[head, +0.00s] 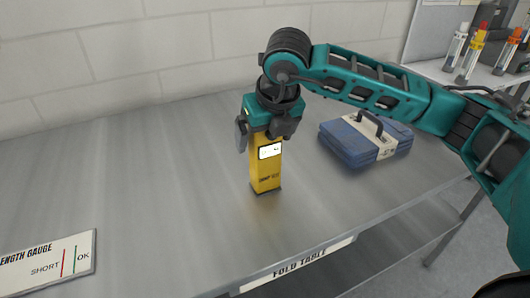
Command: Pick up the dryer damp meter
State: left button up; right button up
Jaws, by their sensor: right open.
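The damp meter (265,172) is a yellow upright box with a small white display, on the grey metal table in the middle of the head view. My right gripper (265,133) is directly above it, pointing down, with its dark fingers around the meter's upper part. The fingers are open; whether they touch the meter cannot be told. The gripper hides the meter's top. My left gripper is not in view.
A blue case (352,142) with a dark handle lies right of the meter. A length gauge plate (48,265) is at the front left of the fold table (150,190). Bottles (472,50) stand on a shelf at the far right.

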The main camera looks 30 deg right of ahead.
jog(key=c, duration=1.2)
jog(key=shift+c, duration=0.2)
jog(key=shift+r, duration=0.15)
